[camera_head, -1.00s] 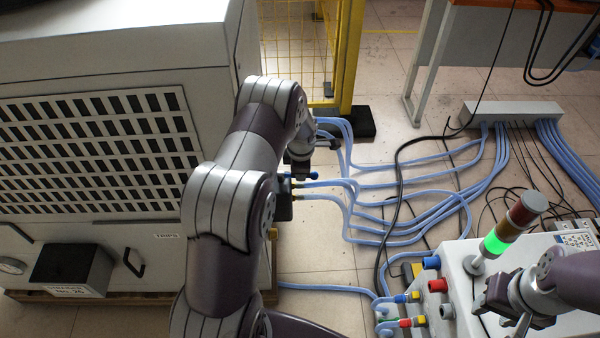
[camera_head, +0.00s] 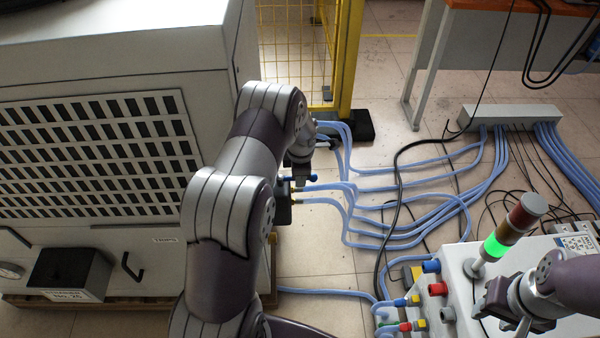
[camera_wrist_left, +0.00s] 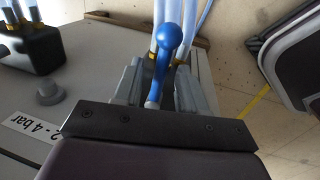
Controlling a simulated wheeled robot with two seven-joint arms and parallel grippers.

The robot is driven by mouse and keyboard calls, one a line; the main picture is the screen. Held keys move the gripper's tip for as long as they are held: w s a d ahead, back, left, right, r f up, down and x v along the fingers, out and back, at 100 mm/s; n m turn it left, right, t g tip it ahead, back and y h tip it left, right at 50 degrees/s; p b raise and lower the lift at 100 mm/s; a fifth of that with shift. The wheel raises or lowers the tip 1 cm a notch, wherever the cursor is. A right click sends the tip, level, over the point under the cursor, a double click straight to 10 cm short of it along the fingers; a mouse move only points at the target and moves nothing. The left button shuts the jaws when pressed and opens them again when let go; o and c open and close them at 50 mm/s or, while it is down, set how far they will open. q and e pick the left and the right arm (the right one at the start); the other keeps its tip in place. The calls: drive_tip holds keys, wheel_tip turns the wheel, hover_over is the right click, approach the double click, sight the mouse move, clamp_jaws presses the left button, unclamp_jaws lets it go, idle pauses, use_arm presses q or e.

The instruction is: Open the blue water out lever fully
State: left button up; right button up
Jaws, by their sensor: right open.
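The blue lever (camera_wrist_left: 166,60) has a rounded end and lies between the two grey fingers of my left gripper (camera_wrist_left: 160,85) in the left wrist view. The fingers stand apart on either side of it; whether they press on it is unclear. In the head view a small blue part of the lever (camera_head: 312,178) shows just below my left gripper (camera_head: 300,160), beside the cabinet's right side. My left arm hides much of that area. My right gripper (camera_head: 515,320) is open at the lower right, over the light-coloured box, away from the lever.
The large grey cabinet (camera_head: 110,55) fills the left. Blue hoses (camera_head: 375,220) run across the floor to the right. A yellow frame (camera_head: 348,60) stands behind. The light-coloured box (camera_head: 465,275) carries a signal tower (camera_head: 512,226). A black fitting (camera_wrist_left: 30,45) shows in the left wrist view.

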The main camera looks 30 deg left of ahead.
use_arm(q)
wheel_tip(320, 180, up, 12)
drive_tip(key=s+d+p, duration=0.1)
drive_tip(key=s, duration=0.1)
drive_tip(key=shift+d+r+p, duration=0.15)
drive_tip(key=shift+r+p, duration=0.05)
drive_tip(key=shift+p, duration=0.15)
